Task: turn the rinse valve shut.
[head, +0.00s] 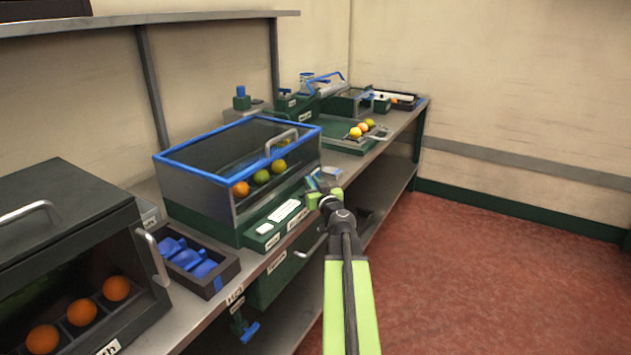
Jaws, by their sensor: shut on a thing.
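My gripper (322,186), at the end of my lime-green arm, is at the bench's front edge, just right of the blue-framed glass case. It is shut on a small blue thing, mostly hidden by the jaws; I cannot tell whether this is the rinse valve. A blue lever on a dark green fitting (250,331) sits below the bench edge, well left of and below my gripper. A blue knob on a green body (241,98) stands behind the glass case. The labels are too small to tell which one is the rinse valve.
The blue-framed glass case (180,190) holds oranges and green fruit. A dark case (70,215) with oranges stands at near left, beside a tray of blue pieces (218,284). A green tray (335,136) with fruit lies farther back. The red floor (480,270) at right is clear.

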